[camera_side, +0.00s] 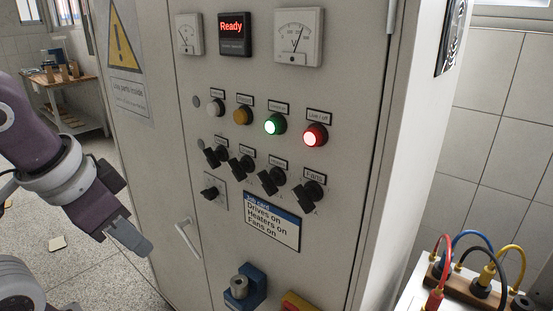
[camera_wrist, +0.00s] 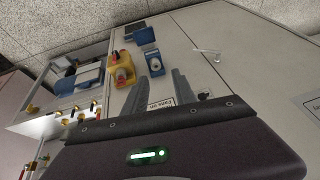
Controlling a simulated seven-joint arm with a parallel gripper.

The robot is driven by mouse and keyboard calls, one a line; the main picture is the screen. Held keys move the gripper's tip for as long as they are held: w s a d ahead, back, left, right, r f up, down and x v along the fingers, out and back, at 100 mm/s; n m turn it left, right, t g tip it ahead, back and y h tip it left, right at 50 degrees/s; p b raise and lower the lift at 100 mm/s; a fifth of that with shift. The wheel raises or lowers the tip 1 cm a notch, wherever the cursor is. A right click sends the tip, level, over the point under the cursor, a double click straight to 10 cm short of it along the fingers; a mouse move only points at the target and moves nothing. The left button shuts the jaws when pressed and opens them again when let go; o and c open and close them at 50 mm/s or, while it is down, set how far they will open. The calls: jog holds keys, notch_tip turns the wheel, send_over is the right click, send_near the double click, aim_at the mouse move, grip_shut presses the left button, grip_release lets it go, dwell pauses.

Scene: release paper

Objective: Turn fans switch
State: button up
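A grey control cabinet carries a row of black rotary switches: one at the left (camera_side: 215,156), one beside it (camera_side: 241,166), one further right (camera_side: 271,180) and a rightmost one (camera_side: 309,191). A job card (camera_side: 272,222) below reads "Drives on, Heaters on, Fans on". My gripper (camera_side: 134,242) is left of the switches, in front of the cabinet, touching none of them. In the wrist view its two fingers (camera_wrist: 168,84) stand apart with nothing between them.
Above the switches are a lit green lamp (camera_side: 275,124), a lit red lamp (camera_side: 315,135) and a "Ready" display (camera_side: 234,34). A door handle (camera_side: 188,239) and a blue box (camera_side: 245,287) project from the cabinet. Coloured cables (camera_side: 474,258) stand at lower right.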

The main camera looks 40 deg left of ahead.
jog(key=w+d+f+m+g+y, duration=0.1)
jog(key=w+d+f+g, duration=0.1)
jog(key=w+f, duration=0.35)
jog(key=n+t+h, duration=0.2)
jog(key=n+h, duration=0.1)
jog(key=h, duration=0.8)
send_near(293, 191)
jog(key=x, duration=1)
jog(key=shift+a, duration=0.1)
jog(key=shift+w+d+f, duration=0.2)
jog(key=shift+d+f, duration=0.15)
grip_shut()
